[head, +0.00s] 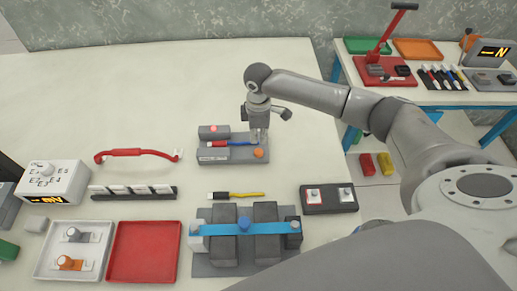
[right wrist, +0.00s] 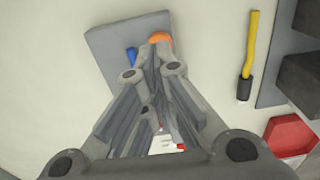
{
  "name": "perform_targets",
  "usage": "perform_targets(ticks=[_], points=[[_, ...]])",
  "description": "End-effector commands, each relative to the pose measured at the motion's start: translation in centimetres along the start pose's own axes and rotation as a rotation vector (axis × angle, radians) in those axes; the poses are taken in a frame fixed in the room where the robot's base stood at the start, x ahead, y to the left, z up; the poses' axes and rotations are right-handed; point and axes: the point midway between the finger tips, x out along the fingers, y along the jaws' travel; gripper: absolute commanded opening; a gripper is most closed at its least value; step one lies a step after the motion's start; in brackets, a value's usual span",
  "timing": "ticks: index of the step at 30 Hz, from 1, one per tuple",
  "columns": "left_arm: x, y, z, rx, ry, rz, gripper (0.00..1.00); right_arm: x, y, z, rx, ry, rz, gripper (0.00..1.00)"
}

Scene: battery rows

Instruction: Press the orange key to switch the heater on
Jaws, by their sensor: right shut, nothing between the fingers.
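The grey heater block (head: 222,157) lies on the white table near the middle of the head view. Its orange key (head: 258,153) is at the block's right end, and it also shows in the right wrist view (right wrist: 160,37), partly covered by my fingertips. My right gripper (head: 260,139) is shut and empty, pointing down just behind the key. I cannot tell whether the fingertips touch it. A blue and red tool (head: 231,144) lies across the block. A small reddish lamp or button (head: 213,128) sits on the raised back part. My left gripper is out of view.
A blue bar (head: 215,229) spans dark blocks nearer me. A red-handled cable (head: 125,153) and a red tray (head: 144,252) are at left. The table behind the heater is clear.

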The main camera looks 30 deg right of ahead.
Motion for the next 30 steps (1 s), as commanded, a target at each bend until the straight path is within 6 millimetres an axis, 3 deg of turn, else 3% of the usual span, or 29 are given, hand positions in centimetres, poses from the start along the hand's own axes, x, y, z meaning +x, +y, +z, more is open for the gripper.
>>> perform_targets(ticks=[24,30], points=[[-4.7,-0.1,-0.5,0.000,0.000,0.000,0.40,-0.2,0.0,8.9,0.002,-0.002,-0.001,0.00],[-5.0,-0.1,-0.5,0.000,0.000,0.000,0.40,-0.1,0.0,10.0,0.001,0.000,0.001,0.00]])
